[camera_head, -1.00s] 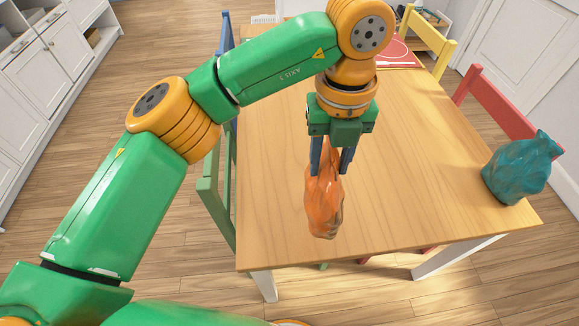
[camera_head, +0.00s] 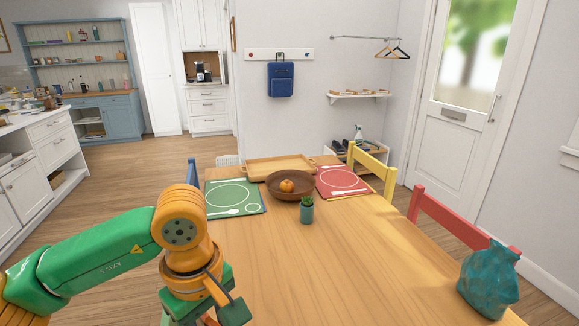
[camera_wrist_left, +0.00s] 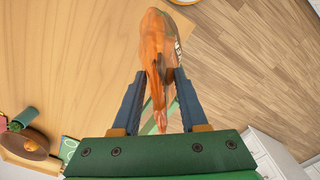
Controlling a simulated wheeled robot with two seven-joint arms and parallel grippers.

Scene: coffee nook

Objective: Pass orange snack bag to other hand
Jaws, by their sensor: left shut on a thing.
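The orange snack bag (camera_wrist_left: 157,40) is crumpled and hangs between the fingers of my left gripper (camera_wrist_left: 157,80) in the left wrist view. The fingers are shut on its narrow end, and its wider part points away from the gripper. It is held near an edge of the wooden table (camera_wrist_left: 75,50). In the head view my left gripper (camera_head: 203,302) is at the bottom edge, left of the middle. Only a sliver of orange shows beneath it there. My right gripper is in neither view.
A teal crumpled bag (camera_head: 488,280) stands at the table's right edge. A small plant pot (camera_head: 306,212), a brown bowl (camera_head: 290,191) with an orange fruit, green (camera_head: 222,197) and red (camera_head: 343,182) placemats and a wooden tray (camera_head: 268,168) are farther back. The table's middle is clear.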

